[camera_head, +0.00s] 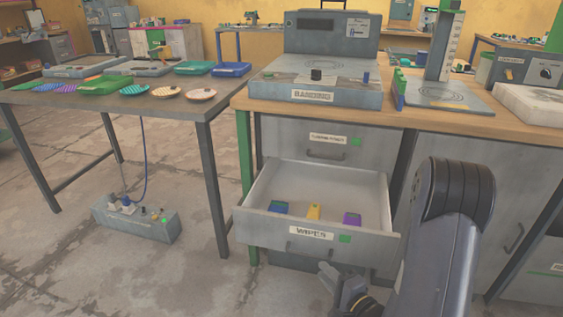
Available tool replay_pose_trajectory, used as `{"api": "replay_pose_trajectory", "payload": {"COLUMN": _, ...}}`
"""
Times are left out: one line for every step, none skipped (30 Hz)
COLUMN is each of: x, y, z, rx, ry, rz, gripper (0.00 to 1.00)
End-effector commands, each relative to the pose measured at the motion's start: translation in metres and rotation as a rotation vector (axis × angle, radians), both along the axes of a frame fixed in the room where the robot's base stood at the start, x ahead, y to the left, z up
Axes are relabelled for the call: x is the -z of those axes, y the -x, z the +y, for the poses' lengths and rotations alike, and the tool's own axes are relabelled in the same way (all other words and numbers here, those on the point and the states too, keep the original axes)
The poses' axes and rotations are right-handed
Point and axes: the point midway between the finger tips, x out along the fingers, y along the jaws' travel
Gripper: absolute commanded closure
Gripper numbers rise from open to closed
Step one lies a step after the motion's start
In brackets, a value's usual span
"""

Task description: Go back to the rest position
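My gripper (340,287) shows only in part at the bottom of the picture, just in front of the open drawer (268,226). My arm (440,240) rises to its right, in front of the cabinet. The gripper is small and partly cut off by the lower edge, so I cannot tell how far its fingers are apart. I see nothing held in it. The open drawer holds a blue item (280,208), a yellow item (314,212) and a purple item (352,219).
A closed drawer (375,145) sits above the open one. The bench carries a grey machine (330,90) and a stand (440,90). A table (190,108) at left holds several coloured plates and trays. A grey box (150,226) lies on the floor under it. Floor at lower left is clear.

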Motion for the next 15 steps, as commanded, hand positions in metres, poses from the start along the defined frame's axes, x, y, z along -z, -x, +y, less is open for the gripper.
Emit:
{"api": "replay_pose_trajectory", "payload": {"x": 0.002, "y": -0.007, "z": 0.005, "rx": -0.006, "ry": 0.002, "rz": -0.003, "gripper": 0.8}}
{"api": "replay_pose_trajectory", "payload": {"x": 0.003, "y": -0.011, "z": 0.007, "rx": -0.005, "ry": 0.002, "rz": -0.003, "gripper": 0.8}}
{"api": "replay_pose_trajectory", "payload": {"x": 0.004, "y": -0.016, "z": 0.01, "rx": -0.006, "ry": 0.001, "rz": -0.004, "gripper": 0.8}}
{"api": "replay_pose_trajectory", "payload": {"x": 0.004, "y": -0.02, "z": 0.012, "rx": -0.006, "ry": 0.001, "rz": -0.004, "gripper": 0.8}}
{"api": "replay_pose_trajectory", "payload": {"x": 0.005, "y": -0.024, "z": 0.014, "rx": -0.006, "ry": 0.001, "rz": -0.003, "gripper": 0.8}}
{"api": "replay_pose_trajectory", "payload": {"x": 0.006, "y": -0.029, "z": 0.017, "rx": -0.006, "ry": 0.001, "rz": -0.004, "gripper": 0.8}}
{"api": "replay_pose_trajectory", "payload": {"x": 0.006, "y": -0.033, "z": 0.019, "rx": -0.006, "ry": 0.001, "rz": -0.005, "gripper": 0.8}}
{"api": "replay_pose_trajectory", "payload": {"x": 0.008, "y": -0.038, "z": 0.021, "rx": -0.005, "ry": 0.001, "rz": -0.003, "gripper": 0.8}}
{"api": "replay_pose_trajectory", "payload": {"x": 0.008, "y": -0.043, "z": 0.024, "rx": -0.006, "ry": 0.001, "rz": -0.004, "gripper": 0.8}}
{"api": "replay_pose_trajectory", "payload": {"x": 0.009, "y": -0.047, "z": 0.026, "rx": -0.005, "ry": 0.0, "rz": -0.004, "gripper": 0.8}}
{"api": "replay_pose_trajectory", "payload": {"x": 0.01, "y": -0.051, "z": 0.028, "rx": -0.005, "ry": 0.001, "rz": -0.003, "gripper": 0.8}}
{"api": "replay_pose_trajectory", "payload": {"x": 0.011, "y": -0.056, "z": 0.031, "rx": -0.005, "ry": 0.001, "rz": -0.003, "gripper": 0.8}}
{"api": "replay_pose_trajectory", "payload": {"x": 0.011, "y": -0.06, "z": 0.032, "rx": -0.005, "ry": 0.0, "rz": -0.004, "gripper": 0.8}}
{"api": "replay_pose_trajectory", "payload": {"x": 0.011, "y": -0.063, "z": 0.034, "rx": -0.004, "ry": 0.0, "rz": -0.004, "gripper": 0.8}}
{"api": "replay_pose_trajectory", "payload": {"x": 0.012, "y": -0.066, "z": 0.036, "rx": -0.004, "ry": 0.0, "rz": -0.003, "gripper": 0.8}}
